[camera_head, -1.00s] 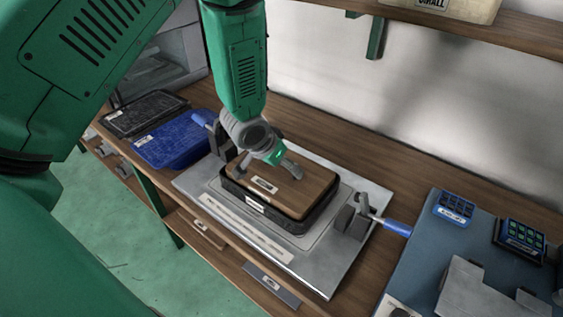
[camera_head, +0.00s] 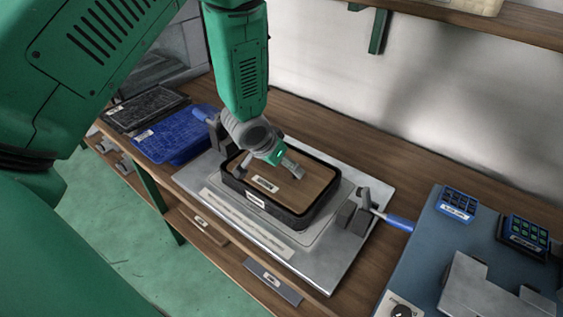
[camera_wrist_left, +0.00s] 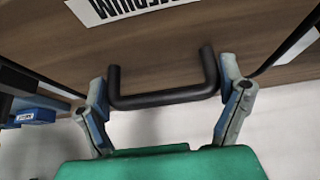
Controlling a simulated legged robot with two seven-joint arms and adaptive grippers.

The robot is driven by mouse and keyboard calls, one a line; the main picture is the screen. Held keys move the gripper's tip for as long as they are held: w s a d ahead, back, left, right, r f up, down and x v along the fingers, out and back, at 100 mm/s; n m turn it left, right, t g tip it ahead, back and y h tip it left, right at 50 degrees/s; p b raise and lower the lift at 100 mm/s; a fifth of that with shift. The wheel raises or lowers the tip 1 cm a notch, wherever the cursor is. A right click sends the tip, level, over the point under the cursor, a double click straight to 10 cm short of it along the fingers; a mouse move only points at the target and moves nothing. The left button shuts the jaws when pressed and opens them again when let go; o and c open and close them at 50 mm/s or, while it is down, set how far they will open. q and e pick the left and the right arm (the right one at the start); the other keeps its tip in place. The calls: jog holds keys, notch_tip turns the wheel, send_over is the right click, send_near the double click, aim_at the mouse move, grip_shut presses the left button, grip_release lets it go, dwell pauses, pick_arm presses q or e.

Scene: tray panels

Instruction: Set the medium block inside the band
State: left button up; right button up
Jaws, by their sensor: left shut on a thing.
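The medium block (camera_head: 312,188) is a brown, wood-topped slab with a white label, which reads "MEDIUM" in the left wrist view (camera_wrist_left: 180,62). It lies inside the black band (camera_head: 285,219), with its top near the band's rim. The band surrounds it on the metal plate. My left gripper (camera_head: 270,168) is above the block, shut on its black handle (camera_wrist_left: 165,99), with one finger at each end of the handle. The block's underside is hidden. My right gripper is not in view.
A clamp with a blue handle (camera_head: 394,221) stands at the plate's right, and another is at its left. A blue tray (camera_head: 178,138) and a black tray (camera_head: 145,109) lie at the left. A blue-grey mat with small parts (camera_head: 428,262) lies at the right.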

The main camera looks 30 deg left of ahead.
pick_arm(q)
jog(key=shift+f, duration=0.35)
dwell(0.3)
jog(key=o, duration=1.4)
jog(key=shift+o, duration=0.2)
jog(key=shift+s, duration=0.1)
jog(key=shift+r, duration=0.3)
jog(key=v, duration=1.1)
jog(key=shift+s+r, duration=0.1)
